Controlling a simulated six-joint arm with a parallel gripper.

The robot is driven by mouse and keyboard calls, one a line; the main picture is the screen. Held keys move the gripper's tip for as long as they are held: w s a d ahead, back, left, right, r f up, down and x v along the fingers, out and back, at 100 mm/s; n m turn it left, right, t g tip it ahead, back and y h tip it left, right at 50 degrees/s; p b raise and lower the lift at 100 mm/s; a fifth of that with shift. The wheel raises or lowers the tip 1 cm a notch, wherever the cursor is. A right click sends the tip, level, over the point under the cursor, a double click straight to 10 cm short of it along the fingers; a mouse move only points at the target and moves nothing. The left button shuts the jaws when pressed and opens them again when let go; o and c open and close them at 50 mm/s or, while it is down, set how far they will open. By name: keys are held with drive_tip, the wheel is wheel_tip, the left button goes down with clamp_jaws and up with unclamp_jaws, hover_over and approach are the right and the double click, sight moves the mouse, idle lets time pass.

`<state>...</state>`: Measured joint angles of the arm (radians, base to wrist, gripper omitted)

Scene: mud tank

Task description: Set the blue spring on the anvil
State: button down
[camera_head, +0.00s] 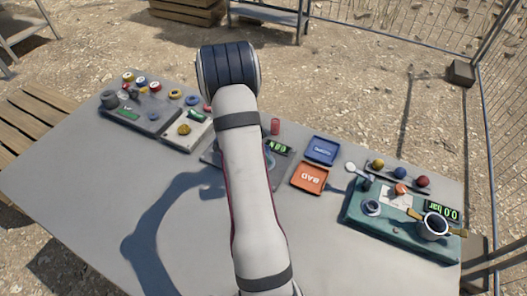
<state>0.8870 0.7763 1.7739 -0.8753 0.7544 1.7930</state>
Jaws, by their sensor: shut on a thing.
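My arm rises from the bottom middle of the picture and hides much of the table's centre. My gripper is hidden behind the arm, so its jaws and anything in them do not show. I cannot pick out the blue spring; a small bluish curved edge (270,158) shows beside the arm on a grey plate (211,156), but I cannot tell what it is. I cannot identify the anvil for sure. A dark, round, block-like piece (109,98) stands at the left end of the dark tray (150,122).
A pale tray (199,137) with coloured rings lies left of my arm. A red cylinder (275,126), green display (278,146), blue tray (321,150) and orange "BAD" tray (310,178) lie right. A teal station (390,230) with a pan (434,226) fills the right end. The front left table is clear.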

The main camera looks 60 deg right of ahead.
drive_tip(key=shift+f, duration=0.6)
drive_tip(key=shift+c, duration=0.2)
unclamp_jaws()
drive_tip(key=shift+r, duration=3.8)
